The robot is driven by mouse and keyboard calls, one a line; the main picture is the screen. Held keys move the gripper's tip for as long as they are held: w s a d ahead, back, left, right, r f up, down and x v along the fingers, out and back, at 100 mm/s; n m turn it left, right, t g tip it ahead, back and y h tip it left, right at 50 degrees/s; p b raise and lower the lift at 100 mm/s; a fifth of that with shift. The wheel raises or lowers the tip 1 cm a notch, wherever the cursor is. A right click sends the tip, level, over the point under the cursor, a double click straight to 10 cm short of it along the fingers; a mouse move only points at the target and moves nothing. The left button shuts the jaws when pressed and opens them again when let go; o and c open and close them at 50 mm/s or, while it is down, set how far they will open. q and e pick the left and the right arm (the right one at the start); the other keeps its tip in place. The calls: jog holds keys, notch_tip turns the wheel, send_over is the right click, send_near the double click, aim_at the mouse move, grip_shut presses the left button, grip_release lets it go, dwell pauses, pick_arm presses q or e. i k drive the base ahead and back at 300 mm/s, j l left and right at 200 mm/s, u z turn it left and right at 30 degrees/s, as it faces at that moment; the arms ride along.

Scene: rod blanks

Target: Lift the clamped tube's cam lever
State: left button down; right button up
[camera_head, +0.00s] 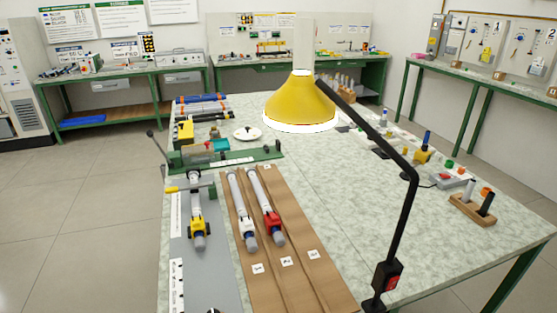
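A lever with a yellow grip (171,189) sticks out to the left beside this clamp, low and roughly level. A longer black lever with a ball knob (157,142) rises at the left end of the green fixture (225,160) behind. Which lever is the cam lever is not certain. Neither of my grippers can be made out.
Two more tubes, one with a white collar (243,210) and one with a red collar (266,207), lie on a brown grooved board (313,270). A yellow lamp (300,100) on a black arm (402,235) overhangs the table.

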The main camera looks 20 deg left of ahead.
aim_at(196, 224)
jog(key=u, duration=1.25)
